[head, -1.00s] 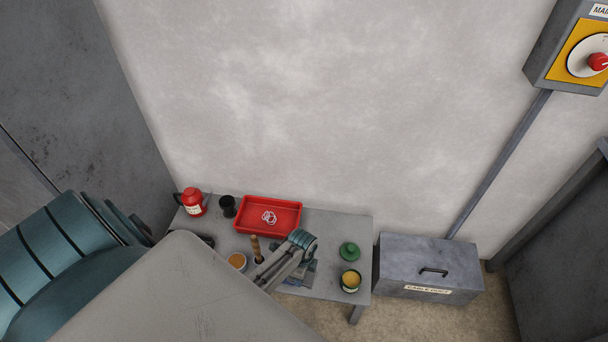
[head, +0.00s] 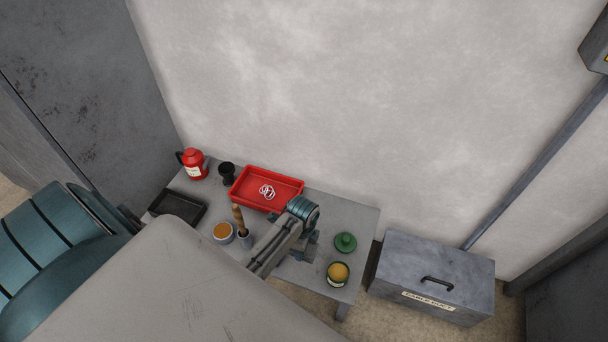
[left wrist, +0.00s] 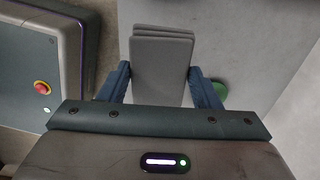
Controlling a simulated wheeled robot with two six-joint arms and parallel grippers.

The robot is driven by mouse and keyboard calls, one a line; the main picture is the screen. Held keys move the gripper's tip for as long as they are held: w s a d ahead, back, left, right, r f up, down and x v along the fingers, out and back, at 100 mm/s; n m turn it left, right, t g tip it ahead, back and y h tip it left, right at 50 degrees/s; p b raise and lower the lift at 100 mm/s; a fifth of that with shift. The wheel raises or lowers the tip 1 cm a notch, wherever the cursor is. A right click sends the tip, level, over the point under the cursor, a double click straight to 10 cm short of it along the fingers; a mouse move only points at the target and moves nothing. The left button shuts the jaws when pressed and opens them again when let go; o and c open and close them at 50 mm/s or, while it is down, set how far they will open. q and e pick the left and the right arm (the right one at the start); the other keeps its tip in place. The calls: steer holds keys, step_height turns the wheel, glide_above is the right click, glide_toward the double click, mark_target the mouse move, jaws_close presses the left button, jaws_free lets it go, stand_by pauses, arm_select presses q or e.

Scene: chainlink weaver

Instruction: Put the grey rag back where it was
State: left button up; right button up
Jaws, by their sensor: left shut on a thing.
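The grey rag (left wrist: 161,88) is a flat folded stack with several layers showing at its far end. In the left wrist view it sits between the two blue fingers of my left gripper (left wrist: 160,68), which is shut on it. In the head view my left gripper (head: 304,246) is over the right part of the grey table (head: 361,222), beside the green lid; the arm mostly hides it, and I cannot make out the rag there. I cannot tell whether the rag touches the table. My right gripper is not in view.
On the table stand a red can (head: 194,164), black cup (head: 227,173), red tray (head: 286,184) with white rings, black tray (head: 178,207), orange-topped tin (head: 223,232), wooden handle (head: 239,218), green lid (head: 345,242) and open tin (head: 338,273). A grey chest (head: 432,274) stands right.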

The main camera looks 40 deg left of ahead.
arm_select(q)
steer(key=shift+d+f+b, duration=0.15)
steer(key=shift+b, duration=0.4)
steer(key=shift+f, duration=0.2)
step_height(320, 180, down, 5)
steer(key=shift+f+b, duration=0.15)
steer(key=shift+b, duration=0.55)
steer(key=shift+f+b, duration=0.5)
steer(key=shift+f, duration=1.55)
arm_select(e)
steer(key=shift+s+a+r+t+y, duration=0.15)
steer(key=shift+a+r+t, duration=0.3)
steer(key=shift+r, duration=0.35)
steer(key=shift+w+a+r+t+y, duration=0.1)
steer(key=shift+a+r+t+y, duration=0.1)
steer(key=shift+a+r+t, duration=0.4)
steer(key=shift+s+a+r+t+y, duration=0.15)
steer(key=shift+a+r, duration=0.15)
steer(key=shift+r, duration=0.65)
arm_select(q)
steer(key=shift+f, duration=0.15)
steer(key=o, duration=0.9)
